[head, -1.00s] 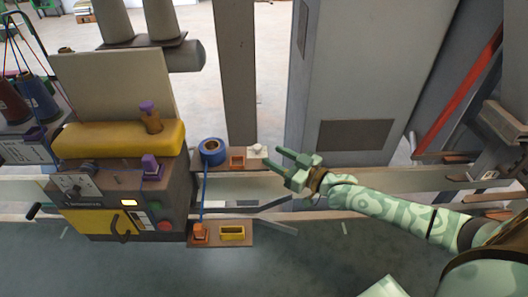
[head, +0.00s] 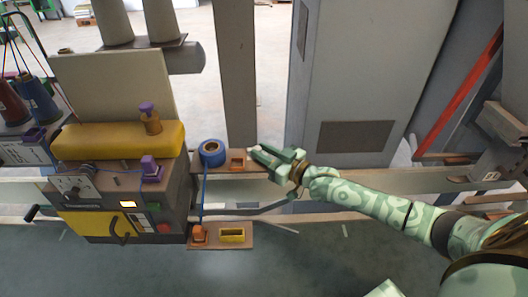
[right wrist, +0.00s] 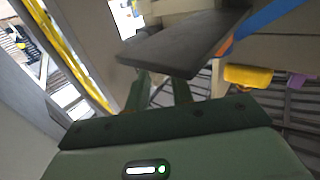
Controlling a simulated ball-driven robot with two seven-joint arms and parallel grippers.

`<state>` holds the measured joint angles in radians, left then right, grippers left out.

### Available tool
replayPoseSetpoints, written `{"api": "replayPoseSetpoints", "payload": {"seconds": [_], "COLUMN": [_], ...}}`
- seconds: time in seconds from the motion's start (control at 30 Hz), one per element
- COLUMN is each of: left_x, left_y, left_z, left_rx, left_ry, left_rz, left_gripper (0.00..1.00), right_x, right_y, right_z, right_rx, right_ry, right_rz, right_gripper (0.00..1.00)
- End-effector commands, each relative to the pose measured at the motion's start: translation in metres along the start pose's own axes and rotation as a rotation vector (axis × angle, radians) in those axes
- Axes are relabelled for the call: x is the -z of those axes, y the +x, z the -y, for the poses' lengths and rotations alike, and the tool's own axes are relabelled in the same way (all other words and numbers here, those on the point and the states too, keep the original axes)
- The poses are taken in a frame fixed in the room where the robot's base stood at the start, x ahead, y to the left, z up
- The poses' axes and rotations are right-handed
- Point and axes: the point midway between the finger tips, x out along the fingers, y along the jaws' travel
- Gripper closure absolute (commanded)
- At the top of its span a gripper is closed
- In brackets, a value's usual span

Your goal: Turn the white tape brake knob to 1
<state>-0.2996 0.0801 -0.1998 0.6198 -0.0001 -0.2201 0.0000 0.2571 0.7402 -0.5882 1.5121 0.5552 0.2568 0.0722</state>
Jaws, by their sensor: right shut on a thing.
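My right gripper (head: 258,155) is at the right end of the small shelf, where the white tape brake knob sits. It is shut on the knob, and its green fingers hide nearly all of it in the head view. The knob's pointer and scale cannot be read. In the right wrist view the two green fingers (right wrist: 159,88) reach up to a dark plate (right wrist: 185,38), which hides their tips. My left gripper is not in view.
A blue tape roll (head: 212,152) and an orange block (head: 237,162) are left of the knob. A yellow tray (head: 232,235) and an orange piece (head: 199,233) are on the lower shelf. A grey cabinet (head: 365,80) stands behind my right arm.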

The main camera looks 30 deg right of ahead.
Motion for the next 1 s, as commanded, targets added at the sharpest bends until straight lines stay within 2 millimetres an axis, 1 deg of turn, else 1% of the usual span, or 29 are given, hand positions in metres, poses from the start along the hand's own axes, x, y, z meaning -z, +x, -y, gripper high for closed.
{"api": "replayPoseSetpoints", "payload": {"seconds": [0.17, 0.4, 0.53, 0.7, 1.0], "left_x": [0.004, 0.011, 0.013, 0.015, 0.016], "left_y": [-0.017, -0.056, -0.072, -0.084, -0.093], "left_z": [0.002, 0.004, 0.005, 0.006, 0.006], "left_rx": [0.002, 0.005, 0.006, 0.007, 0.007], "left_ry": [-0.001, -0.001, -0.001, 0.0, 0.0], "left_rz": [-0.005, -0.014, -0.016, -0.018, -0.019], "left_gripper": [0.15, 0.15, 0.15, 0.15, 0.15], "right_x": [0.004, 0.007, 0.005, 0.002, 0.0], "right_y": [0.0, 0.0, 0.001, 0.002, 0.003], "right_z": [0.002, 0.007, 0.009, 0.011, 0.013], "right_rx": [-0.046, -0.191, -0.283, -0.388, -0.5], "right_ry": [0.006, 0.01, 0.011, 0.008, 0.002], "right_rz": [0.0, 0.002, 0.002, 0.002, 0.001], "right_gripper": [1.0, 0.99, 0.99, 0.99, 0.99]}}
